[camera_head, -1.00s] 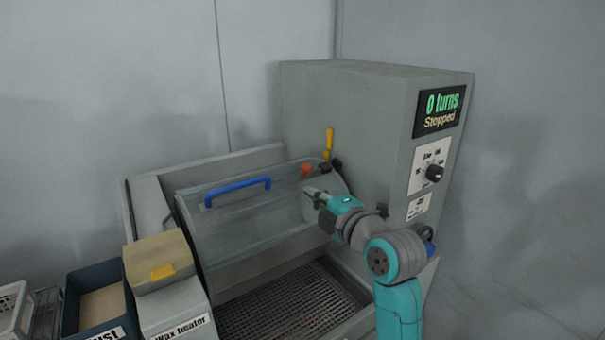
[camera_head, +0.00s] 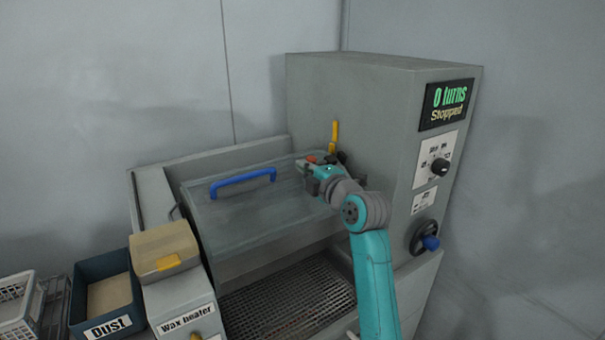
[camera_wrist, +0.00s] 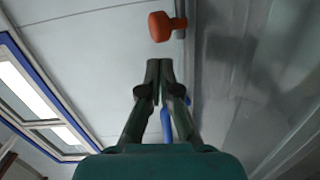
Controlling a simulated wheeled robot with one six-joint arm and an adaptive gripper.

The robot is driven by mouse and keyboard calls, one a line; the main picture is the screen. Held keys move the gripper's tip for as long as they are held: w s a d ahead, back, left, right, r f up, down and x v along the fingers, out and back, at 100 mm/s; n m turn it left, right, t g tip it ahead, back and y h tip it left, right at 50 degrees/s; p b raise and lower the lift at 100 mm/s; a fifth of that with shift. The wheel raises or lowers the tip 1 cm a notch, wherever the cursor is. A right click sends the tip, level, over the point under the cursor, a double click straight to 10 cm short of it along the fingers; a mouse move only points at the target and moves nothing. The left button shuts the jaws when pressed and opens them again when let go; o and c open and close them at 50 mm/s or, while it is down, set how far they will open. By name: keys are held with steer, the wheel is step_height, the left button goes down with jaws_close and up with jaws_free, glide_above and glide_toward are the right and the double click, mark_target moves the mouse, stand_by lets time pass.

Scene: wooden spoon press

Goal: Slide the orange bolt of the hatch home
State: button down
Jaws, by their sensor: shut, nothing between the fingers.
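The orange bolt (camera_head: 311,158) is at the upper right end of the clear hatch (camera_head: 235,208), near the grey machine housing. In the wrist view its orange knob (camera_wrist: 160,27) sticks out from a grey rail, just beyond my fingertips, with a small gap in the picture. My gripper (camera_head: 304,166) is at the hatch's upper right corner, right beside the bolt and partly in front of it. In the wrist view my gripper (camera_wrist: 160,66) has its fingertips together with nothing between them. The bolt's far end and its seat are hidden.
A yellow lever (camera_head: 334,136) stands just behind my gripper. A blue handle (camera_head: 243,183) is on the hatch. The housing (camera_head: 350,105) rises close on the right, with a display reading "0 turns Stopped" (camera_head: 447,104). A wax heater (camera_head: 185,305) and dust bin (camera_head: 105,300) are at left.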

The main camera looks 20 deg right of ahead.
steer(key=shift+w+d+f, duration=0.1)
steer(key=shift+w+d, duration=0.25)
steer(key=shift+d, duration=0.25)
steer(key=shift+d, duration=0.1)
steer(key=shift+w+d, duration=0.3)
steer(key=shift+d, duration=0.5)
steer(key=shift+w+d, duration=0.25)
steer(key=shift+d, duration=0.6)
